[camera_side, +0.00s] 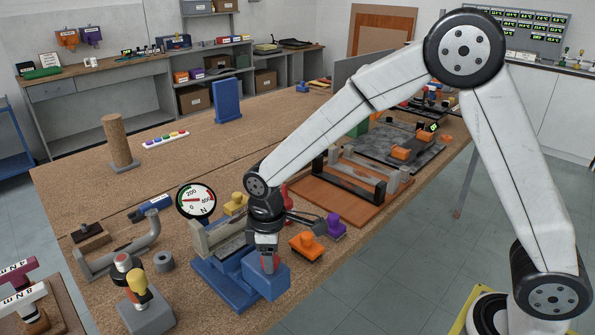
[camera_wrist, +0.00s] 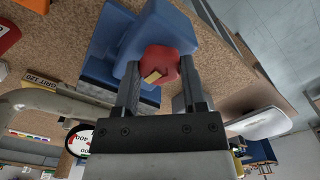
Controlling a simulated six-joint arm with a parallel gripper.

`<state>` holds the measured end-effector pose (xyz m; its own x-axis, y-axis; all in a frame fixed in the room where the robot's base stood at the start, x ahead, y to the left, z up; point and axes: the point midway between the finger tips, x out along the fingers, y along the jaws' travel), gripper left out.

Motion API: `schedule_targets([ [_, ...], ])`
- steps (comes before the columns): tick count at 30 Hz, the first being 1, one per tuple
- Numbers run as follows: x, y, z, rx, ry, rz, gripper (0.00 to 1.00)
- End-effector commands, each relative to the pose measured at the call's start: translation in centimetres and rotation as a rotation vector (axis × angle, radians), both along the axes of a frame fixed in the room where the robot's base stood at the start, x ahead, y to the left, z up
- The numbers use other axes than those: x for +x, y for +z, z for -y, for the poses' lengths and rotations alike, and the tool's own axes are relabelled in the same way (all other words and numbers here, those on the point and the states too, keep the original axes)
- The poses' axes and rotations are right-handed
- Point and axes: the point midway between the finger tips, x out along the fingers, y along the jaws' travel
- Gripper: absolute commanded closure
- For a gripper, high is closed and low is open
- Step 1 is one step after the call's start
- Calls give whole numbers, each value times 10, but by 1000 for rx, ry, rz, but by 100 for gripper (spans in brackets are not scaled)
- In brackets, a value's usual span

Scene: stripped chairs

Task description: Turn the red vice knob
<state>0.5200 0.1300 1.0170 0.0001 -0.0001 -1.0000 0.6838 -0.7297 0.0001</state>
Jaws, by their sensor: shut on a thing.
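The blue vice (camera_side: 222,281) stands near the front of the bench, and its body also shows in the wrist view (camera_wrist: 165,32). The red vice knob (camera_wrist: 160,64) is between the two fingers of my gripper (camera_wrist: 158,75) in the wrist view, with a tan mark on its face. My gripper is shut on the knob. In the side view my gripper (camera_side: 267,262) points down at the blue block of the vice, and its fingers mostly hide the knob.
A round force gauge (camera_side: 196,200) stands behind the vice. An orange knob piece (camera_side: 306,246) and a purple one (camera_side: 335,227) lie to its right. A grey block with a yellow knob (camera_side: 146,310) stands at left front.

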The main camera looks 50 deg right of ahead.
Motion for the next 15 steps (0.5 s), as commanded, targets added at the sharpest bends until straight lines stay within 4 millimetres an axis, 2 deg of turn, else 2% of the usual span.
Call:
schedule_targets([
  [6,0,0,0,0,-35,0,100],
  [15,0,1,0,1,-208,-1,100],
])
